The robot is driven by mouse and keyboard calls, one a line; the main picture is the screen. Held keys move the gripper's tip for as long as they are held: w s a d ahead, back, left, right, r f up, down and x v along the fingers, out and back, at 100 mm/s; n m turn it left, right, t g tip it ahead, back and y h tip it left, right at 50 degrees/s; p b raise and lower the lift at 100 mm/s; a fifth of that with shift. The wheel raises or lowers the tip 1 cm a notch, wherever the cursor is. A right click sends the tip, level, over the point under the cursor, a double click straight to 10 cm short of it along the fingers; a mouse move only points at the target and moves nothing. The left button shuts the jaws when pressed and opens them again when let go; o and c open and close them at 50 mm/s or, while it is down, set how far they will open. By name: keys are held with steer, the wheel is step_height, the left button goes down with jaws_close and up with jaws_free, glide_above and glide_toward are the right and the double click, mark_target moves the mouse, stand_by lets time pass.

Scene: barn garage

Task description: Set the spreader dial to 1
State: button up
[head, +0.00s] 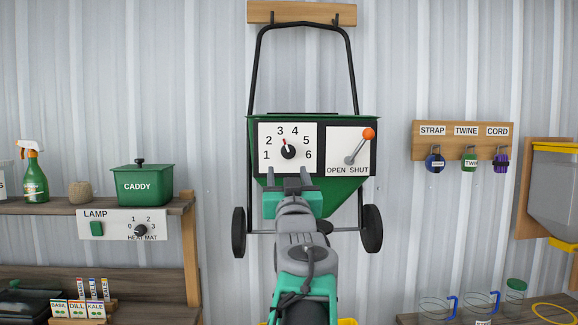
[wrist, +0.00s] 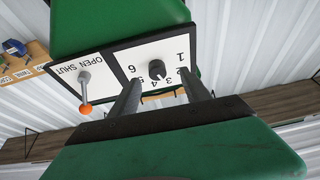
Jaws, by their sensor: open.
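The green spreader (head: 340,186) hangs on the wall with a white dial plate (head: 266,167) numbered 1 to 6. Its black round dial knob (head: 288,152) has a red pointer mark tilted up and slightly left, toward 3. In the wrist view the plate appears upside down, and the knob (wrist: 157,71) shows between my fingers. My gripper (head: 287,174) is open and empty, just below and in front of the knob in the head view. Its fingertips (wrist: 159,77) reach toward the plate; I cannot tell whether they touch it.
An orange-tipped lever (head: 357,147) marked OPEN SHUT is right of the dial. A shelf (head: 140,205) with a caddy (head: 142,184) and lamp panel (head: 100,222) stands left. A hook board (head: 462,149) hangs right. Bare wall lies on both sides of the spreader.

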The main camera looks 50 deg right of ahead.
mark_target(288, 154)
steer(key=shift+h, duration=0.3)
steer(key=p+x, duration=0.1)
steer(key=x, duration=0.1)
steer(key=p+x, duration=0.1)
steer(key=x, duration=0.2)
steer(key=r+p+x, duration=0.1)
steer(key=x, duration=0.2)
steer(key=shift+s+d, duration=0.1)
steer(key=shift+s, duration=0.3)
steer(key=shift+f, duration=0.1)
steer(key=shift+c, duration=0.5)
jaws_close()
